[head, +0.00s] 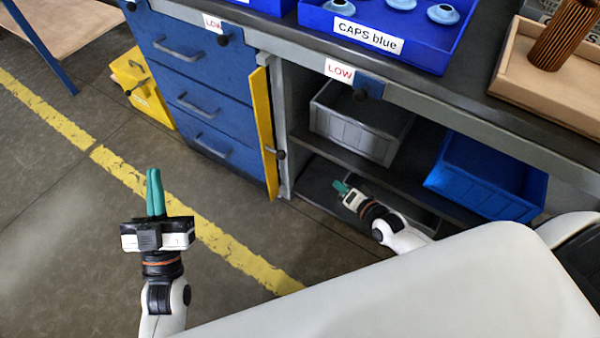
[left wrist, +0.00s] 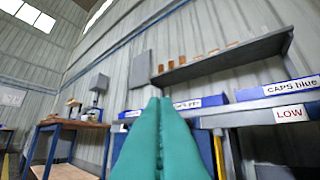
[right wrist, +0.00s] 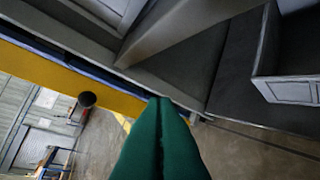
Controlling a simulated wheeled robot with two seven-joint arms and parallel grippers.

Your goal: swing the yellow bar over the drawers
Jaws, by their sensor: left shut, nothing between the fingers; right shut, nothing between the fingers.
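The yellow bar (head: 264,135) stands upright at the right edge of the blue drawers (head: 195,75), between them and the open shelf bay. It sticks out from the cabinet front and has a dark knob (head: 280,154). The bar (right wrist: 50,67) and its knob (right wrist: 87,99) also show in the right wrist view. My right gripper (head: 340,187) is shut and empty, low in front of the bay, right of the bar and apart from it. My left gripper (head: 154,172) is shut and empty over the floor, left of the bar and well in front of the drawers.
A yellow piece with a dark handle (head: 143,88) stands at the drawers' left end. The bay holds a grey bin (head: 360,130) and a blue bin (head: 485,180). The worktop carries a blue CAPS tray (head: 367,38) and a wooden tray (head: 540,88). The floor before the drawers is clear.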

